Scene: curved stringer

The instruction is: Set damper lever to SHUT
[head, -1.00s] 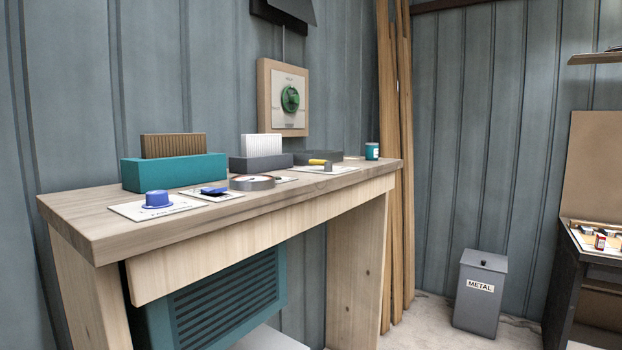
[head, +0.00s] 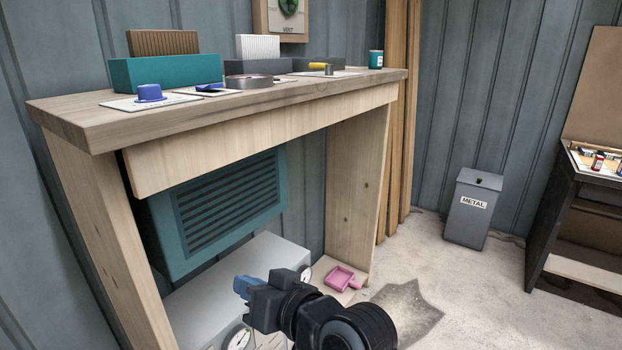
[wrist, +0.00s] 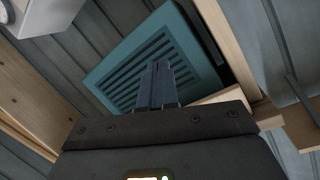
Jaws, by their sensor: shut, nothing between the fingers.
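No readable label marks the damper lever, so I cannot tell which control it is. On the wooden bench top (head: 75,112) are a blue round knob (head: 149,92), a flat blue lever (head: 210,88) and a yellow-handled lever (head: 318,66), each on a white plate. Their lettering is too small to read. My gripper (head: 243,285) is low in front of the bench, below the top and apart from these controls. In the wrist view its fingers (wrist: 157,84) are together and empty, with the teal louvred unit (wrist: 125,80) behind them.
The teal louvred unit (head: 225,210) is under the bench, above a pale box with gauges (head: 195,300). A pink tray (head: 342,279) lies by the right bench leg (head: 355,190). A grey METAL bin (head: 472,208) stands at the right. Floor between is clear.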

